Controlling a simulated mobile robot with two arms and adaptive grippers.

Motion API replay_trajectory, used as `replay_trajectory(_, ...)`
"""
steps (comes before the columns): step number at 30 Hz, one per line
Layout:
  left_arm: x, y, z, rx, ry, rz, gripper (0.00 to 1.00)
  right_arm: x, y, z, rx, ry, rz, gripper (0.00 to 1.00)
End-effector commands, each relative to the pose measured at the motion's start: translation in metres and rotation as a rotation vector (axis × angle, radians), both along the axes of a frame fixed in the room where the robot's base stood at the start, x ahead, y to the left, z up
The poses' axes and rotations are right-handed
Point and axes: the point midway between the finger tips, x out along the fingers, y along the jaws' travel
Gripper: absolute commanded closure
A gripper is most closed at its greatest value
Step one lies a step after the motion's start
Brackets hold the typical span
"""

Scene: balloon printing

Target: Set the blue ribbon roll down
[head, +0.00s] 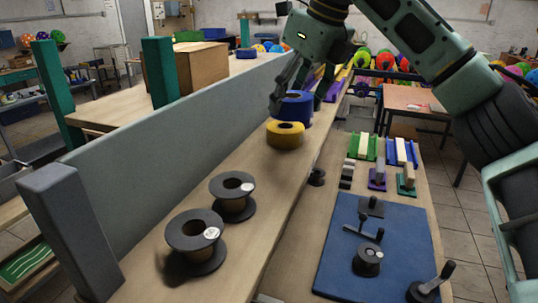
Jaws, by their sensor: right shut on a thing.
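The blue ribbon roll (295,108) is upright, with its dark core hole facing up. My right gripper (300,97) reaches down over it from above, with fingers on either side, and is shut on it. The roll is at the wooden shelf (200,150), just behind a yellow ribbon roll (285,135) that hides part of its lower edge. I cannot tell whether the blue roll touches the shelf. My left gripper is not in view.
Two dark spools (194,240) (232,195) stand nearer on the shelf. A grey panel (190,115) borders its left side. To the right, a lower bench holds a blue mat (385,245) with tools, and green and blue racks (400,152). Bare shelf lies between the spools and the yellow roll.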

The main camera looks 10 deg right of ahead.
Motion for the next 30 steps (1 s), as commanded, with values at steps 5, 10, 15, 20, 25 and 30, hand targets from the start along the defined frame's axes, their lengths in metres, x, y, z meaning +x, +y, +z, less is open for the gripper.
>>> replay_trajectory(5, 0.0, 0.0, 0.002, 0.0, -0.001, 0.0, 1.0, -0.02, 0.027, -0.019, -0.002, -0.001, 0.006, 0.62)
replay_trajectory(10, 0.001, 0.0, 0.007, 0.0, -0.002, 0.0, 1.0, -0.039, 0.052, -0.037, -0.001, 0.0, 0.005, 0.62)
replay_trajectory(15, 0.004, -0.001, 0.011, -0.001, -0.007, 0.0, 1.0, -0.05, 0.067, -0.048, 0.0, -0.001, 0.002, 0.63)
replay_trajectory(20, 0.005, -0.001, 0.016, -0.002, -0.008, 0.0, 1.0, -0.052, 0.068, -0.06, 0.0, 0.002, -0.001, 0.63)
replay_trajectory(25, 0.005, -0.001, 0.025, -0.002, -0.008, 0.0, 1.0, -0.052, 0.068, -0.084, 0.001, 0.002, -0.001, 0.63)
replay_trajectory(30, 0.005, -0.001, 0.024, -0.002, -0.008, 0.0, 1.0, -0.052, 0.069, -0.09, 0.002, -0.001, -0.001, 0.63)
